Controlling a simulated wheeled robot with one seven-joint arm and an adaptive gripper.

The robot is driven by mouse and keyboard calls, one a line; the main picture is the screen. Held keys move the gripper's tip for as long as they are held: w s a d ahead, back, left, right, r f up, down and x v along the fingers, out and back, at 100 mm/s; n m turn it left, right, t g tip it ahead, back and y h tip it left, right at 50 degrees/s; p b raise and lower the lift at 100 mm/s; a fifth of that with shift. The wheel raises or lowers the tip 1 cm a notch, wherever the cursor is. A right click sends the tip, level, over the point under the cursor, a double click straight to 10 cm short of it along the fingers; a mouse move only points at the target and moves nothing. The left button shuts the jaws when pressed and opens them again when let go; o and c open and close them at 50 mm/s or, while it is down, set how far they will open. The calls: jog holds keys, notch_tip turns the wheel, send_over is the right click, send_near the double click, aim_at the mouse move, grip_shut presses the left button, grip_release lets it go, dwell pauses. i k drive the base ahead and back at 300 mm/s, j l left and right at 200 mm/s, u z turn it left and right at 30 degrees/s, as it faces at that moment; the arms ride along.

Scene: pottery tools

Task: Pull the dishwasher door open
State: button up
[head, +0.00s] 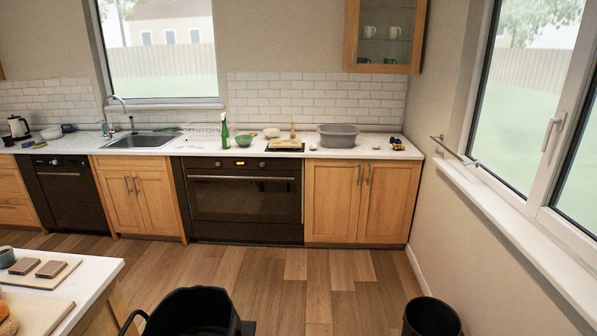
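The dishwasher (72,195) is the black-fronted appliance under the counter at the left, between wooden drawers and the wooden sink cabinet. Its door looks shut and flush with the fronts beside it. A thin horizontal handle (58,174) runs across the upper part of the door, below a dark control strip. My gripper cannot be made out in this view, and nothing is seen touching the door.
A black oven (245,205) with a similar handle stands right of the sink cabinet (140,200). A white-topped counter (88,283) with boards juts in at lower left. A black bin (432,317) stands at lower right. Wooden floor before the oven is clear.

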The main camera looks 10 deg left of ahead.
aim_at(70, 188)
jog(key=i+u, duration=0.15)
jog(key=i, duration=0.55)
jog(key=i+u, duration=0.2)
jog(key=i, duration=0.5)
jog(key=i+l+u, duration=0.15)
jog(key=i, duration=0.5)
jog(key=i+j+u, duration=0.1)
jog(key=i+u, duration=0.15)
jog(key=i, duration=0.25)
jog(key=i+u, duration=0.25)
jog(key=i, duration=0.3)
jog(key=i+l+u, duration=0.1)
jog(key=i+u, duration=0.15)
jog(key=i, duration=0.25)
jog(key=i+l+u, duration=0.25)
jog(key=i, duration=0.3)
jog(key=i+j+u, duration=0.2)
jog(key=i+u, duration=0.95)
jog(key=i+l+u, duration=0.35)
jog(key=i+j+z, duration=0.4)
jog(key=i+j, duration=0.3)
jog(key=i, duration=0.4)
jog(key=i+j+z, duration=0.4)
jog(key=i+j, duration=0.6)
jog(key=i+j+z, duration=0.45)
jog(key=i, duration=0.3)
jog(key=i+j+z, duration=0.5)
jog(key=i+j, duration=0.1)
jog(key=i, duration=0.65)
